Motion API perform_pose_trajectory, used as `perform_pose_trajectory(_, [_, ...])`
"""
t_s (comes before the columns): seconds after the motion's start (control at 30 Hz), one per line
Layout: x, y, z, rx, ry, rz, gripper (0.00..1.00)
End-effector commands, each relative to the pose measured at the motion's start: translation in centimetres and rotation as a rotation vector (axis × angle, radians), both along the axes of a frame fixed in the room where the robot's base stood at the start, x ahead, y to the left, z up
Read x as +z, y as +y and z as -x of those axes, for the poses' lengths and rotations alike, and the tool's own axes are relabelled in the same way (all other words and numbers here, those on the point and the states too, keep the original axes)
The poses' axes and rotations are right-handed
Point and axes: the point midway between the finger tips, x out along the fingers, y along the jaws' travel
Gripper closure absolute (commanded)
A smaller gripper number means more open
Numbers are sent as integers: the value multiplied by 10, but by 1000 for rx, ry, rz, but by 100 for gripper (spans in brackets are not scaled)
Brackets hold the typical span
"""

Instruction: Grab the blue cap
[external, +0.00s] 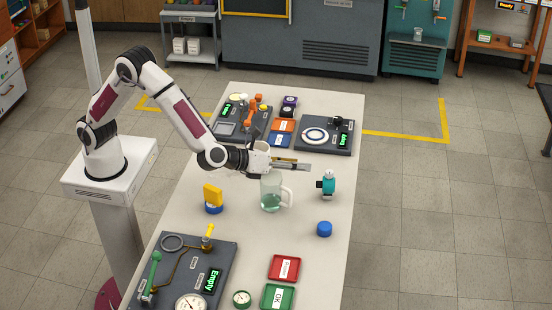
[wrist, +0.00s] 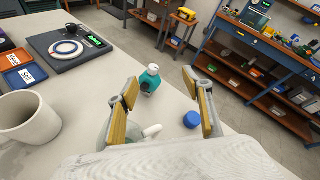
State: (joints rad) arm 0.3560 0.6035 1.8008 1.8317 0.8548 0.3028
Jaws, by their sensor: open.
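The blue cap (external: 324,229) lies on the light table, right of and nearer than the glass mug (external: 270,193). In the wrist view the blue cap (wrist: 191,119) shows between my fingers, close beside the right one. My gripper (external: 300,164) is open and empty, above the table near the mug, farther back than the cap and to its left. Its two tan-padded fingers (wrist: 161,88) are spread in the wrist view.
A teal bottle (external: 328,185) stands behind the cap. The glass mug is close below my gripper. A white cup (wrist: 27,117) is nearby. A yellow block on a blue base (external: 213,198) stands left. Red (external: 284,267) and green (external: 279,297) trays lie in front.

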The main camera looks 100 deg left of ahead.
Motion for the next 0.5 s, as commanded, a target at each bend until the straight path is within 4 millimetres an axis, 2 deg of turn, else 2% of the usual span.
perform_pose_trajectory(0.1, [-22, -25, -17, -89, 20, -76, 50])
perform_pose_trajectory(0.33, [-60, -72, -41, -248, 45, -206, 50])
perform_pose_trajectory(0.5, [-103, -100, -35, -356, 141, -319, 50])
